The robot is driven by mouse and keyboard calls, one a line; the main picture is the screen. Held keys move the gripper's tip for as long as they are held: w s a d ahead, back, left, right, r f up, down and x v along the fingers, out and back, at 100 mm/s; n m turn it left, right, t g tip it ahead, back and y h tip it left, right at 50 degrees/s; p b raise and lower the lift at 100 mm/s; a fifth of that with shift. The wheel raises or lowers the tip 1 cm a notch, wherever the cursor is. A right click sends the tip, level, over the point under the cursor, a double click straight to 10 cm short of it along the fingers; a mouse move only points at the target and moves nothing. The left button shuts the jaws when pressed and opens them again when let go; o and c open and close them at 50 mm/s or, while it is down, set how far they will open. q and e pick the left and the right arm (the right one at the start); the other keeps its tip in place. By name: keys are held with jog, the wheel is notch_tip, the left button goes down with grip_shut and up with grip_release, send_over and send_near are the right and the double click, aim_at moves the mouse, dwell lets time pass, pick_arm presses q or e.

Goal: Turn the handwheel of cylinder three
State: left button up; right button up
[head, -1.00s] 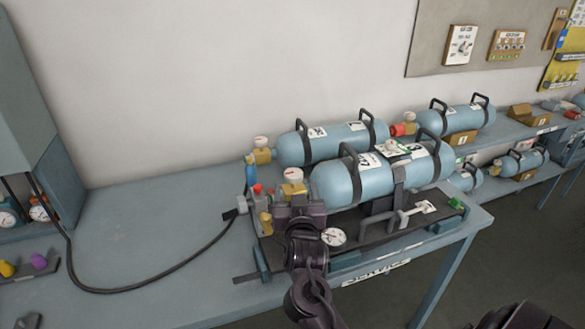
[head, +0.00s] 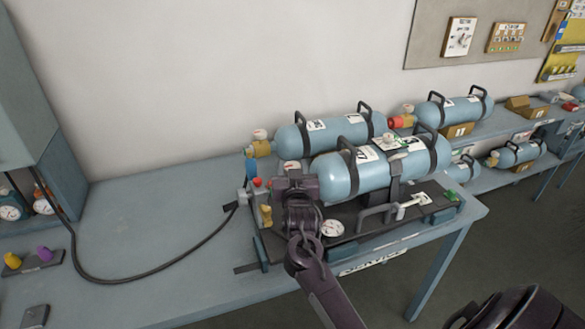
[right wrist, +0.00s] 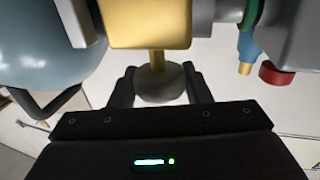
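The front blue cylinder (head: 340,178) lies in a dark cradle on the bench, with black straps and white labels whose figure I cannot read surely. Its brass valve (right wrist: 150,25) fills the top of the right wrist view. A brass stem joins it to the round grey handwheel (right wrist: 160,88). My right gripper (right wrist: 160,82) has its fingers apart, one on each side of the handwheel. I cannot tell whether they touch it. In the head view my right gripper (head: 297,178) covers most of this valve. My left gripper is not in view.
A rear cylinder (head: 330,138) lies close behind, and another (head: 455,110) lies to the right. A red knob (head: 257,183) and a black hose (head: 165,270) are left of the valve. A dial gauge (head: 332,228) sits at the cradle's front. The bench's left part is mostly clear.

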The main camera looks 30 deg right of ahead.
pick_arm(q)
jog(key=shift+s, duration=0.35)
pick_arm(e)
jog(key=c, duration=0.4)
jog(key=shift+y, duration=0.3)
jog(key=shift+c, duration=0.2)
jog(key=n+t+y, duration=0.1)
jog(key=n+y, duration=0.2)
jog(key=y, duration=0.1)
jog(key=shift+d+t, duration=0.1)
jog(key=shift+t, duration=0.3)
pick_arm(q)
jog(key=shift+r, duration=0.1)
pick_arm(e)
jog(key=shift+n+y, duration=1.5)
jog(key=shift+y, duration=0.8)
jog(key=o, duration=1)
